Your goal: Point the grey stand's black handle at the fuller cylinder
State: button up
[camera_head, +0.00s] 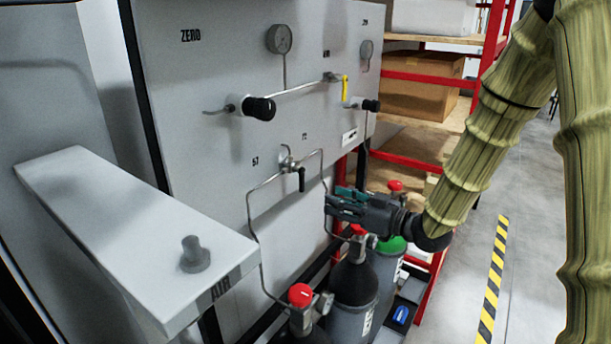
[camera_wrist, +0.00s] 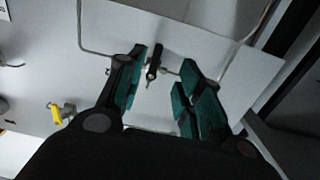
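The grey upright panel (camera_head: 215,90) carries a small valve with a black handle (camera_head: 301,180), which points downward in the head view. Thin tubes branch from this valve to both sides, near labels that look like "57" on the left and "72" on the right. A red-topped cylinder (camera_head: 300,297) and a dark-shouldered cylinder (camera_head: 354,283) stand below. My gripper (camera_head: 334,202) is to the right of the handle and apart from it. In the wrist view my gripper (camera_wrist: 160,95) is open and empty, with the black handle (camera_wrist: 154,65) beyond the gap between its fingers.
Two black knobs (camera_head: 259,108) (camera_head: 371,105), a yellow lever (camera_head: 345,88) and gauges (camera_head: 279,39) sit higher on the panel. A grey ledge with a peg (camera_head: 195,254) juts out at left. A green-shouldered cylinder (camera_head: 392,245) and red-framed shelves (camera_head: 425,79) stand at right.

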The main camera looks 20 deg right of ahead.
aim_at(303, 181)
jog(key=p+x, duration=0.1)
jog(key=x, duration=0.2)
jog(key=r+p+x, duration=0.1)
jog(key=x, duration=0.2)
jog(key=r+p+x, duration=0.1)
jog(key=x, duration=0.3)
jog(key=shift+w+r, duration=0.15)
jog(key=shift+w, duration=0.05)
grip_shut()
